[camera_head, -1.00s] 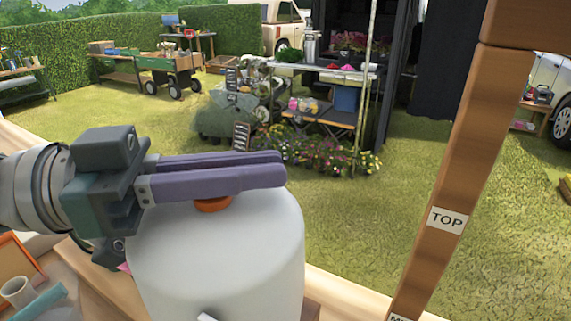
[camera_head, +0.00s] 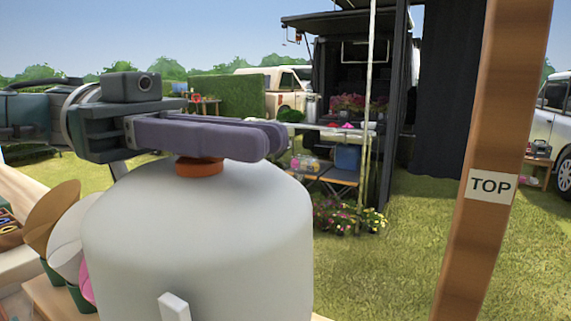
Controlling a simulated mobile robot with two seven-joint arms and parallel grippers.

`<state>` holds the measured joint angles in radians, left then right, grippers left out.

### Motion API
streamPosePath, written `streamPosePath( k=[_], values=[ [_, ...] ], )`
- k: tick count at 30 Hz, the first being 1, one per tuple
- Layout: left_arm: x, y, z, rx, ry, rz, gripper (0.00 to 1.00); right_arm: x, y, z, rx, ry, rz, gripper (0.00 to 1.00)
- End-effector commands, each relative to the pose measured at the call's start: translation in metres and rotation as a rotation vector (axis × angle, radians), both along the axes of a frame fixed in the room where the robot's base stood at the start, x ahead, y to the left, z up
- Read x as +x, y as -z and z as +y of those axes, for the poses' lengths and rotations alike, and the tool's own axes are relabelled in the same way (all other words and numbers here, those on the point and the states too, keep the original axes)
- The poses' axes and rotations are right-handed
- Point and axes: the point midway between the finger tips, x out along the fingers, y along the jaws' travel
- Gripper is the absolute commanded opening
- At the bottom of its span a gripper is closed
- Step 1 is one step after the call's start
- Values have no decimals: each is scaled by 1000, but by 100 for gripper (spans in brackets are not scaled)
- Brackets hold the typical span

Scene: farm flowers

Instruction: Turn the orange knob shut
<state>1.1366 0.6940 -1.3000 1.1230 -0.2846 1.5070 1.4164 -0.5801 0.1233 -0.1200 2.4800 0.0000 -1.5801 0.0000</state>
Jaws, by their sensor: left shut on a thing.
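The orange knob (camera_head: 200,167) sits on top of a large white rounded tank (camera_head: 200,240), at the left of the head view. My left gripper (camera_head: 262,138) reaches in from the left with its purple fingers level across the tank's top. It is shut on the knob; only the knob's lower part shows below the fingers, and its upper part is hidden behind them. My right gripper is not in view.
A wooden post (camera_head: 487,150) with a "TOP" label stands at the right. Paper-wrapped cones (camera_head: 60,230) stand left of the tank. Beyond are a flower stall table (camera_head: 335,130), flowers (camera_head: 345,215), parked vehicles and open grass.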

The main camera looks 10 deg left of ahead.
Motion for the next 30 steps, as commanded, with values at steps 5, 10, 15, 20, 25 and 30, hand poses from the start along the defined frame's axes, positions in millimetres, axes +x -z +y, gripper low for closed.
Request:
streamPosePath(
  k=[5,10,15,20,25,30],
  values=[
    [-1,-1,-1,-5,21,1,0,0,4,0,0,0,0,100],
    [-1,-2,-1,-6,25,0,0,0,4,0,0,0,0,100],
    [-1,-3,-1,-7,25,1,0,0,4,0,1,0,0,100],
    [-1,-2,-1,-6,24,0,28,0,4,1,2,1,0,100],
    [-1,-1,0,-4,22,0,42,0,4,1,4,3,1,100],
    [-1,-1,0,-3,21,0,42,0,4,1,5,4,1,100]
  ],
)
